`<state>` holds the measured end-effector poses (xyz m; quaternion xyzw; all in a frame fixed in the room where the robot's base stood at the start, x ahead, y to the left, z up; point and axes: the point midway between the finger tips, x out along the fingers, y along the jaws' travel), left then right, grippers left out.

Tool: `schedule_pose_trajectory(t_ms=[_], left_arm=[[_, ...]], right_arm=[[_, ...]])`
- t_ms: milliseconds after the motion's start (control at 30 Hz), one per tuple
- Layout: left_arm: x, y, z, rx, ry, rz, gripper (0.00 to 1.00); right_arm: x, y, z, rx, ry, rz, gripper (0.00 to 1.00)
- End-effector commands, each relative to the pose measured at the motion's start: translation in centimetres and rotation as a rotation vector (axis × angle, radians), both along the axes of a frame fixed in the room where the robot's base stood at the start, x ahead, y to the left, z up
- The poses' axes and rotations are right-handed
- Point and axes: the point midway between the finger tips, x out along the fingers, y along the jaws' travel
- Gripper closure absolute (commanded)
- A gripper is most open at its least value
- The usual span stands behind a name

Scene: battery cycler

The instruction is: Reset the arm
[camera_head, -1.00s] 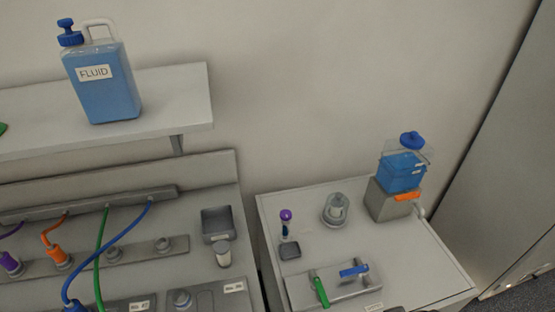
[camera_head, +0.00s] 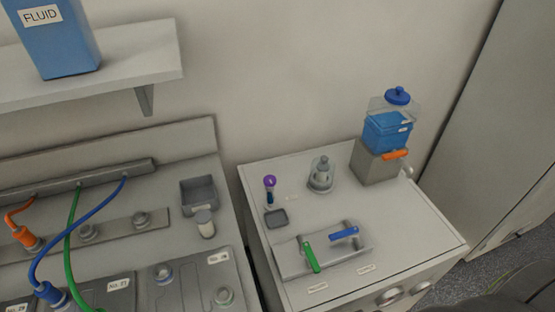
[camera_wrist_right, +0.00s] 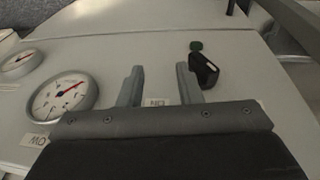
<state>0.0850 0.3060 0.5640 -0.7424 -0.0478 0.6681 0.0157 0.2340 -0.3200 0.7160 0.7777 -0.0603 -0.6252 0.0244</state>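My right gripper (camera_wrist_right: 160,88) shows in the right wrist view with its two grey fingers apart and nothing between them. It faces a pale panel with a round dial gauge (camera_wrist_right: 63,97) to its left and a black part with a green tip (camera_wrist_right: 204,70) just beyond its right finger. I cannot tell whether that finger touches the black part. My left gripper is not in view. A dark rounded shape at the lower right of the head view may be part of my arm.
A side cabinet (camera_head: 415,235) carries a blue fluid tank (camera_head: 387,132), a holder with green (camera_head: 310,257) and blue (camera_head: 344,233) handles, and a purple-topped item (camera_head: 269,188). The left bench has cables, a grey bin (camera_head: 198,194) and a small jar (camera_head: 204,224).

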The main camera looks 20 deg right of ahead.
Motion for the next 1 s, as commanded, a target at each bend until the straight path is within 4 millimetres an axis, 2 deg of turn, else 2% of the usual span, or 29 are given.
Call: schedule_pose_trajectory(t_ms=[33,200,400,600,800,1000], left_arm=[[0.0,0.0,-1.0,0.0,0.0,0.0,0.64],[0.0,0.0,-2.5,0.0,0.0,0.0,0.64],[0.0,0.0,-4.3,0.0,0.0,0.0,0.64],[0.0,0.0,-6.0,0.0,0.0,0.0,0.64],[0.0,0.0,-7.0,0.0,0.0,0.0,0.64],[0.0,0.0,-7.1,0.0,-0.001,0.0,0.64]], right_arm=[[-0.7,0.0,-2.4,0.003,0.012,-0.001,0.68],[-3.1,0.1,-8.2,0.01,0.035,0.0,0.68],[-6.7,0.5,-14.3,0.019,0.062,0.0,0.68],[-10.8,0.9,-19.2,0.027,0.089,0.001,0.68],[-13.8,1.3,-21.8,0.031,0.105,0.002,0.68],[-14.8,1.4,-22.4,0.033,0.109,0.003,0.68]])
